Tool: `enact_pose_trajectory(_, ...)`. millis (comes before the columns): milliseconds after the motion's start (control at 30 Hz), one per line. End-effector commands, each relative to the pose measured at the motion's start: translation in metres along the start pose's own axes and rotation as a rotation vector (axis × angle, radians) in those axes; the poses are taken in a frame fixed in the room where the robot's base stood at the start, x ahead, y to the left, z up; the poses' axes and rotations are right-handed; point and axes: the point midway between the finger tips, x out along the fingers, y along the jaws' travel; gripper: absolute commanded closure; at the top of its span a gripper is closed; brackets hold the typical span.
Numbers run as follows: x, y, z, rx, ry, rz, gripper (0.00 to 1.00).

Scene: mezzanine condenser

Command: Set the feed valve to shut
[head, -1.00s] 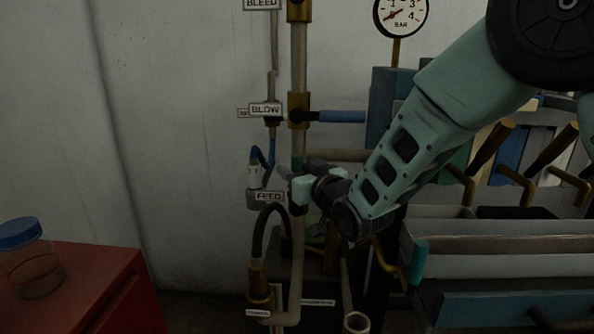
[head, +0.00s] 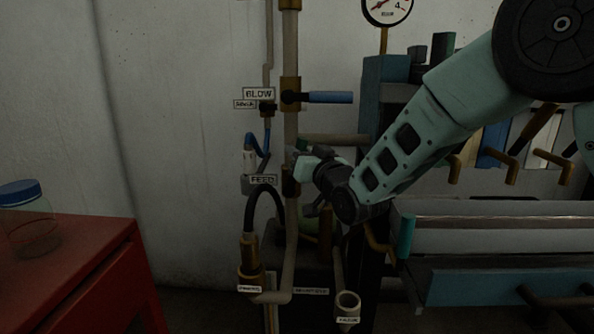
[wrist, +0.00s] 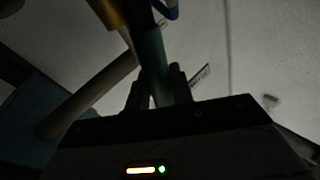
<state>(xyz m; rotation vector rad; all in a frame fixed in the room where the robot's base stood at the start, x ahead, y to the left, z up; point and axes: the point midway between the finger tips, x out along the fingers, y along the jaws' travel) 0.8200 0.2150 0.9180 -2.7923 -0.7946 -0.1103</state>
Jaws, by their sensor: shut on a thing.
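The feed valve (head: 290,184) is a brass fitting on the vertical pipe, right of the white FEED label (head: 262,180) in the head view. My gripper (head: 299,160) is at the pipe just above it, coming in from the right. In the wrist view my dark fingers (wrist: 157,84) are shut around the valve's green handle (wrist: 153,50), which passes between them. In the head view my gripper covers most of the handle, so its exact angle is hard to tell there.
Above is the blow valve with a blue handle (head: 330,97) pointing right. A black hose (head: 262,195) and a blue hose (head: 262,148) run beside the pipe. A rack with brass hooks and a trough (head: 500,240) stands right. A red cabinet (head: 70,260) with a blue-lidded jar (head: 25,215) is left.

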Motion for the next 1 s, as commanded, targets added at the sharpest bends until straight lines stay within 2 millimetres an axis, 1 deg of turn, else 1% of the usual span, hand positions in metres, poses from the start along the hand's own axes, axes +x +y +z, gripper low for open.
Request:
enact_pose_trajectory(33,0.000,0.008,0.011,0.034,0.027,0.002,1.00)
enact_pose_trajectory(167,-0.001,0.018,0.013,0.137,0.096,0.002,1.00)
enact_pose_trajectory(567,-0.020,0.046,0.027,0.453,0.307,-0.001,1.00)
enact_pose_trajectory(1000,-0.036,0.070,0.055,0.798,0.535,-0.001,1.00)
